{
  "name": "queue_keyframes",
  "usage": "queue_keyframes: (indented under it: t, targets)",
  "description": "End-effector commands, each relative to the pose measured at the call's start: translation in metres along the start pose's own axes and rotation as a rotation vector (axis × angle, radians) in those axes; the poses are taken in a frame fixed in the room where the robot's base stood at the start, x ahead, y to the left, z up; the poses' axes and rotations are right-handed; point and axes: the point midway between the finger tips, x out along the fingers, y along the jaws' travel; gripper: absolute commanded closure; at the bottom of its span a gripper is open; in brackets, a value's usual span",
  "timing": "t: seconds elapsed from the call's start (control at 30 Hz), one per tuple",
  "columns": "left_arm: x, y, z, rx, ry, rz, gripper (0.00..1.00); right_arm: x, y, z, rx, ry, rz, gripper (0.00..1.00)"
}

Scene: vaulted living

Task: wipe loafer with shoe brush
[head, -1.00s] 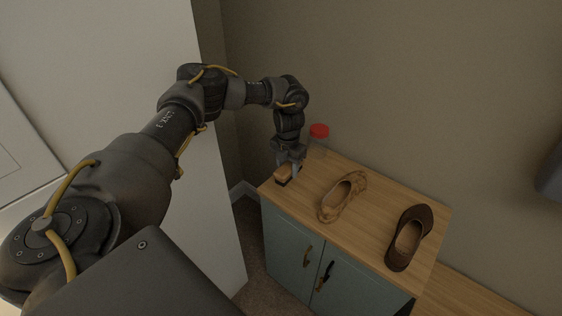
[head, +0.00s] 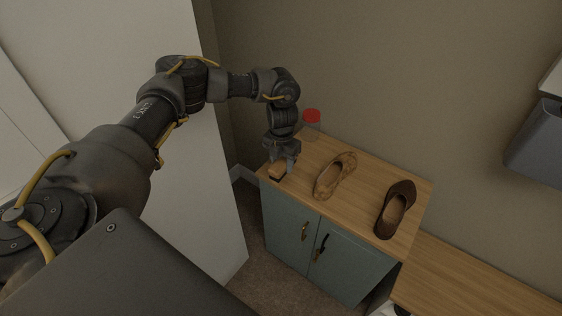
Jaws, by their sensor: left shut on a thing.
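The shoe brush (head: 277,171), with a tan wooden back and dark underside, is at the left end of the cabinet top (head: 318,204). My left gripper (head: 284,163) is shut on it from above. I cannot tell whether the brush touches the wood. A dark brown loafer (head: 385,222) lies at the right end of the top, well apart from the brush. A tan slip-on shoe (head: 326,188) lies between them. My right gripper is not in view.
A clear jar with a red lid (head: 312,116) stands at the back, close behind my left gripper. The wall (head: 400,90) rises behind the cabinet. A lower wooden surface (head: 470,285) is at right. Bare wood separates the two shoes.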

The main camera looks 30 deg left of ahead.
Motion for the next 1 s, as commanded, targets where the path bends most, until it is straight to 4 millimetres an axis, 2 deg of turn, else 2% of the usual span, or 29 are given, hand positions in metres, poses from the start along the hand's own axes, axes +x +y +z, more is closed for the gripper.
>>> queue_keyframes:
  t: [0.17,0.27,0.37,0.47,0.63,0.8,0.9,1.0]
  targets:
    - [-0.002,-0.003,0.000,0.036,-0.001,-0.001,0.75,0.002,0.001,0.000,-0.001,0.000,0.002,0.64]
    - [-0.006,-0.016,-0.001,0.175,-0.002,-0.001,0.75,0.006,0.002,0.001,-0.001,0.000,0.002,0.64]
    - [-0.016,-0.037,-0.005,0.437,-0.004,0.001,0.75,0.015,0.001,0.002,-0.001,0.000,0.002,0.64]
    - [-0.028,-0.062,-0.016,0.795,-0.005,0.002,0.75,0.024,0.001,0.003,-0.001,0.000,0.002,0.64]
    - [-0.047,-0.096,-0.047,1.454,-0.001,0.004,0.75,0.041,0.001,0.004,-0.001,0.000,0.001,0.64]
    - [-0.060,-0.114,-0.082,2.031,0.001,0.003,0.75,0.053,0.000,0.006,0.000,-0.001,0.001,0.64]
    - [-0.065,-0.118,-0.100,2.296,0.001,0.004,0.75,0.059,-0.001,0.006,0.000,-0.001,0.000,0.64]
    - [-0.068,-0.119,-0.113,2.486,0.001,0.003,0.75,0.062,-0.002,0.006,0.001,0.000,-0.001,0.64]
